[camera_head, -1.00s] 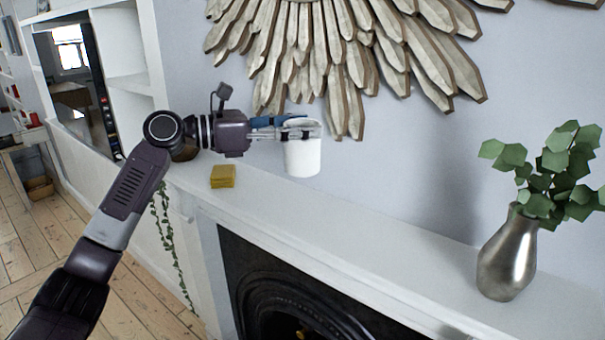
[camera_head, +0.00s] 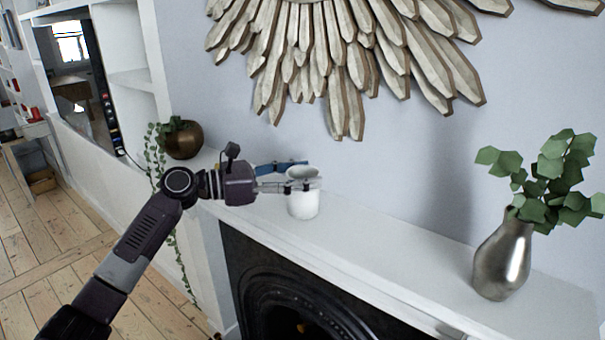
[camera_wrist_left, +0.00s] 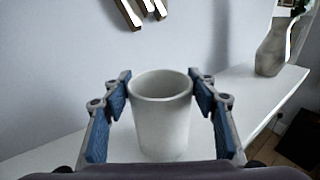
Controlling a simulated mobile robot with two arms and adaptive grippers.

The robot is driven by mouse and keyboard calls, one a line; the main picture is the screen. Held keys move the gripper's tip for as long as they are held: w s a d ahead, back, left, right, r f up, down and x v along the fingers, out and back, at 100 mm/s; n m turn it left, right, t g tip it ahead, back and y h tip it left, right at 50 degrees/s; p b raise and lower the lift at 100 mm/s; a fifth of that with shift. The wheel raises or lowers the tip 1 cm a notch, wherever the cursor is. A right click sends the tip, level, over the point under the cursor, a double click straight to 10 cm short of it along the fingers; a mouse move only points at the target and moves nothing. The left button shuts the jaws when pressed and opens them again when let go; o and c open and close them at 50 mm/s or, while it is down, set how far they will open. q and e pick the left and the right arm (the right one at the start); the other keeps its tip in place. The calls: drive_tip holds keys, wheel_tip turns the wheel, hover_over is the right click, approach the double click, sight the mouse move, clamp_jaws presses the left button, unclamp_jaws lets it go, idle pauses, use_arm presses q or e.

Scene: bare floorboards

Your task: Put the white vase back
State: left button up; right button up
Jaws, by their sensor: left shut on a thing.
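The white vase (camera_head: 303,204) is a plain, open-topped cylinder, upright over the white mantel shelf (camera_head: 375,240). My left gripper (camera_head: 300,178) is shut on it near the rim, coming in from the left. In the left wrist view the vase (camera_wrist_left: 162,120) stands between the two blue-padded fingers (camera_wrist_left: 162,98), with its opening facing up. Its base is at or very close to the shelf top; I cannot tell whether it touches. My right gripper is not in view.
A silver vase with green leaves (camera_head: 503,262) stands on the shelf to the right. A bronze pot with a trailing plant (camera_head: 184,140) is at the left end. The sunburst wall ornament (camera_head: 345,85) hangs above. The shelf between the white and silver vases is clear.

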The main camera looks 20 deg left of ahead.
use_arm(q)
drive_tip(key=o, duration=1.4)
drive_tip(key=shift+f, duration=0.15)
drive_tip(key=shift+o, duration=0.2)
drive_tip(key=b+v, duration=0.4)
drive_tip(key=v, duration=0.8)
drive_tip(key=shift+b, duration=0.35)
